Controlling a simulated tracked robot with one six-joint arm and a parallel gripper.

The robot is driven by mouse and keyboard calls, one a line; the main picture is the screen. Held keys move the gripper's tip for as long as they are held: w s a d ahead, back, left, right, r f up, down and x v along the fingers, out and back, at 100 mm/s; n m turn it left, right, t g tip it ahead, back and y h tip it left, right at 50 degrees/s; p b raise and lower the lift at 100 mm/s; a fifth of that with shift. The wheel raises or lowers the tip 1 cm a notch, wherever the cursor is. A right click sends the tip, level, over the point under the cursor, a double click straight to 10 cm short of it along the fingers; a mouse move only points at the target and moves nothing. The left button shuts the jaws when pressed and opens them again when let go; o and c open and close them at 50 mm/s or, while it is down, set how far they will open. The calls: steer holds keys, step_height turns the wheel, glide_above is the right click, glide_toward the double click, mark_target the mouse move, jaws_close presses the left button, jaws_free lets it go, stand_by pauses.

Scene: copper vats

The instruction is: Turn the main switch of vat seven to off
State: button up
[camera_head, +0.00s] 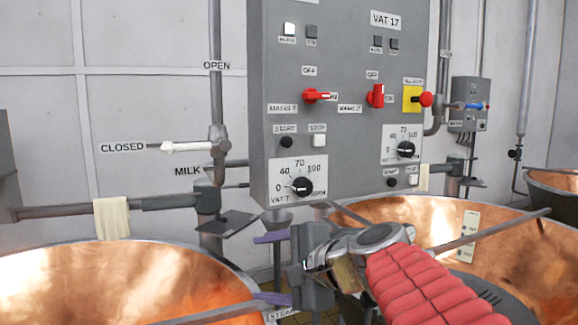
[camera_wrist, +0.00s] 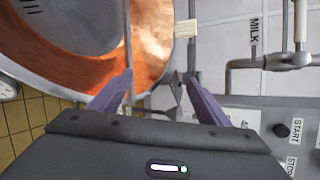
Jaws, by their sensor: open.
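The grey control panel (camera_head: 345,60) hangs above and between two copper vats. Its left red switch (camera_head: 317,96) has a label that seems to read MAINS 7 below it; its handle lies sideways, pointing right at a partly covered label, with OFF above it. The right red switch (camera_head: 376,96), in the VAT 17 half, stands upright towards its OFF label. My gripper (camera_head: 266,268) is open, its purple fingers apart and empty, below the panel and well away from both switches. In the wrist view, my gripper (camera_wrist: 158,78) points towards the vat rim and wall; no red switch shows there.
The left vat (camera_head: 120,285) and right vat (camera_head: 440,225) fill the lower scene. A white-handled milk valve (camera_head: 190,147) sits at CLOSED left of the panel. A red emergency button (camera_head: 426,99) and dials (camera_head: 302,187) project from the panel. A cloth (camera_head: 112,217) hangs on a pipe.

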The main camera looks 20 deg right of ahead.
steer(key=w+d+r+m+t+h, duration=0.2)
steer(key=w+d+r+m+t, duration=0.25)
steer(key=d+r+m, duration=0.7)
steer(key=s+d+r+m+t+h, duration=0.1)
steer(key=d+r+m+t, duration=0.2)
steer(key=r, duration=0.4)
steer(key=s+d+r+m+t+h, duration=0.2)
steer(key=d+r+m+t, duration=0.1)
steer(key=r, duration=0.4)
steer(key=shift+s+d+m, duration=0.3)
steer(key=shift+d+m, duration=0.05)
steer(key=shift+d, duration=0.35)
steer(key=shift+w+r, duration=0.1)
steer(key=shift+r, duration=0.05)
